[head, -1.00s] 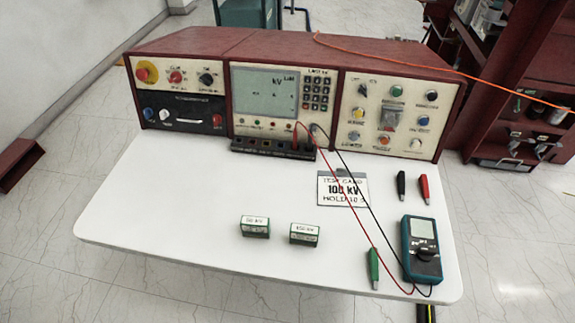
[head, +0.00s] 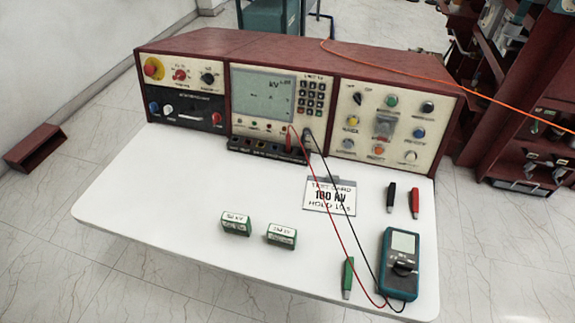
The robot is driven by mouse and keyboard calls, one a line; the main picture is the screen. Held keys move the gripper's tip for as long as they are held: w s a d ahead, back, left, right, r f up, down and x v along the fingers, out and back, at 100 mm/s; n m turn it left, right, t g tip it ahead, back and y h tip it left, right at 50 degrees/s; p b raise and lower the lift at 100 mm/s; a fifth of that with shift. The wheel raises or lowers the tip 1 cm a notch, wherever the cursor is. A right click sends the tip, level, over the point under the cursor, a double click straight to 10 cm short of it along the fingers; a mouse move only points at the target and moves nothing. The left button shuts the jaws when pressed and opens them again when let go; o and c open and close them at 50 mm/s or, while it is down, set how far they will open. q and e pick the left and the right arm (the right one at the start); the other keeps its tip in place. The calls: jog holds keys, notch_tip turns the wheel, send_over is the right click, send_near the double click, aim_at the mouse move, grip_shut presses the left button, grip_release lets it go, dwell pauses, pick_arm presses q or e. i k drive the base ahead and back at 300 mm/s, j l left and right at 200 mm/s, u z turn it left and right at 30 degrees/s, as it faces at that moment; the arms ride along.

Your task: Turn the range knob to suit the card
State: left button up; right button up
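The test card (head: 330,195) lies on the white table in front of the console; it appears to read "TEST CARD 100 kV HOLD 10 s", slightly blurred. The red console (head: 295,85) stands along the table's back. A black knob (head: 208,78) sits on its left panel, and another dark knob (head: 358,98) sits at the upper left of its right panel. The labels are too small to tell which is the range knob, or its setting. The display (head: 263,95) shows "kV" on a grey screen. Neither of my grippers is in view.
Two green labelled blocks (head: 236,224) (head: 281,235) stand on the table. A teal multimeter (head: 400,262) lies at the right with red and black leads running to the console. Black (head: 391,197), red (head: 415,202) and green (head: 347,278) clips lie nearby. The table's left side is clear.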

aim_at(207, 78)
jog(key=i+j+z, duration=0.15)
jog(key=j+z, duration=0.2)
jog(key=j, duration=0.55)
jog(key=j+z, duration=0.4)
jog(key=j, duration=0.55)
jog(key=k+j+z, duration=0.1)
jog(key=j+z, duration=0.25)
jog(key=j, duration=0.6)
jog(key=j+z, duration=0.2)
jog(key=j, duration=0.3)
jog(key=i+j+z, duration=0.2)
jog(key=j, duration=0.3)
jog(key=k+j+z, duration=0.2)
jog(key=j, duration=0.3)
jog(key=i+j+z, duration=0.2)
jog(key=j, duration=0.3)
jog(key=k+j+z, duration=0.2)
jog(key=j, duration=0.3)
jog(key=k+j+z, duration=0.2)
jog(key=j, duration=0.3)
jog(key=j+z, duration=0.2)
jog(key=j, duration=0.25)
